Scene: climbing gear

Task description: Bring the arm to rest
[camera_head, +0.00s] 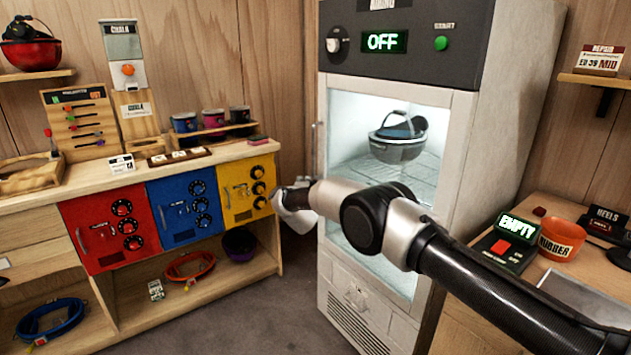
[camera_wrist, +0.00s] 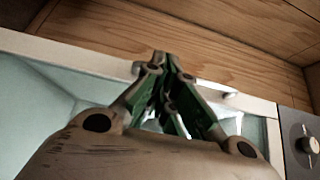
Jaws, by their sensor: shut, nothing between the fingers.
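My arm reaches in from the lower right in the head view, across the front of the white glass-doored cabinet (camera_head: 463,150). Its far end lies left of the cabinet door, near the yellow locker door (camera_head: 248,188); the fingers are not clear there. In the wrist view my gripper (camera_wrist: 167,62) is shut, its green-and-grey fingers together with nothing between them. Behind it are the cabinet's pale frame (camera_wrist: 75,58) and glass. I cannot tell whether the fingers touch the cabinet.
A grey bucket-like item (camera_head: 398,150) sits inside the lit cabinet, whose display (camera_head: 385,41) reads OFF. Red (camera_head: 105,228) and blue (camera_head: 185,210) locker doors are at left. A right-hand table holds an orange bowl (camera_head: 561,239). Floor (camera_head: 235,318) is clear between.

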